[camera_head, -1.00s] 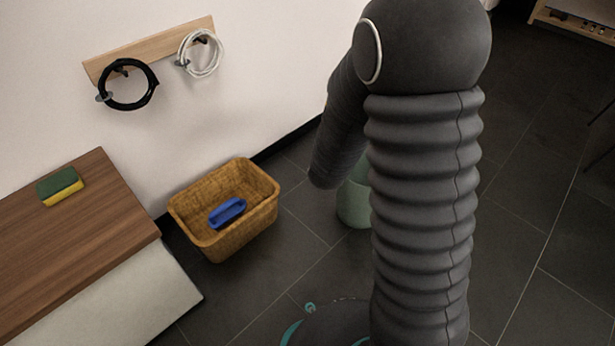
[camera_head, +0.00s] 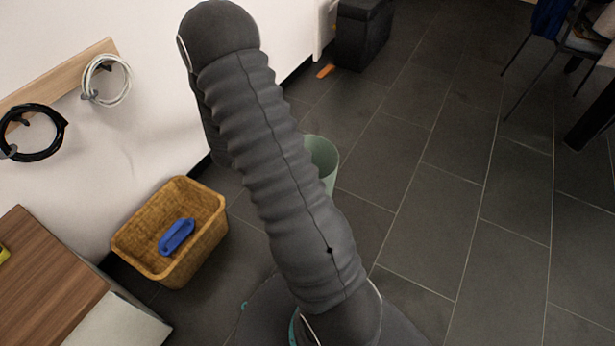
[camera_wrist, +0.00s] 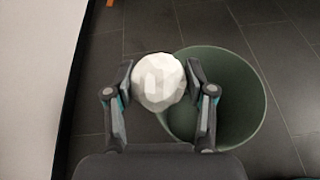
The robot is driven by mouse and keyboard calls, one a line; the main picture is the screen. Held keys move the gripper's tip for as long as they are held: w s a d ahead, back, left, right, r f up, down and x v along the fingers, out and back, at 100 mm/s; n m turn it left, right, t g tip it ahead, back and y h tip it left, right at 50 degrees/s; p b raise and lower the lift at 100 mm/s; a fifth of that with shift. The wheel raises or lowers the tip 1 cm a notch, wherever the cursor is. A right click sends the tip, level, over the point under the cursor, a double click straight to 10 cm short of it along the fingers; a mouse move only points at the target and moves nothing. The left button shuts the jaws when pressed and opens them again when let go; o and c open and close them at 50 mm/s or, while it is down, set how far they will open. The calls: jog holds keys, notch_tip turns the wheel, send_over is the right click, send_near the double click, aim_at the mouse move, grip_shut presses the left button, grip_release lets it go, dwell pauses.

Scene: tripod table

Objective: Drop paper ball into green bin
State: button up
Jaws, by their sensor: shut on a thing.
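In the wrist view my gripper (camera_wrist: 159,92) is shut on a white, faceted paper ball (camera_wrist: 158,80), with a finger on each side of it. The round green bin (camera_wrist: 252,100) is below and to the right, and its open mouth shows. The ball overlaps the left part of the bin's opening in this view. In the head view the green bin (camera_head: 325,160) stands on the floor, partly hidden behind my arm. My gripper and the ball are hidden there.
A wicker basket (camera_head: 205,240) with a blue handled object (camera_head: 177,237) stands left of my arm by the wall. A wooden-topped cabinet (camera_head: 45,265) is at lower left. Black and white cable coils hang on a wall rack. Open tiled floor (camera_head: 430,190) lies to the right.

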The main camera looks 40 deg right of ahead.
jog(key=s+d+f+m+g+p, duration=0.1)
jog(key=s+d+f+m+g, duration=0.3)
jog(key=s+d+m+g, duration=0.25)
notch_tip(320, 180, down, 6)
jog(key=d+n+b, duration=0.1)
jog(key=b, duration=0.2)
jog(key=shift+s+f+h, duration=0.15)
jog(key=shift+s+h, duration=0.15)
jog(key=shift+s, duration=0.1)
jog(key=shift+t, duration=0.25)
jog(key=o, duration=0.8)
jog(key=shift+o, duration=0.2)
jog(key=shift+n, duration=0.25)
jog(key=v, duration=1.2)
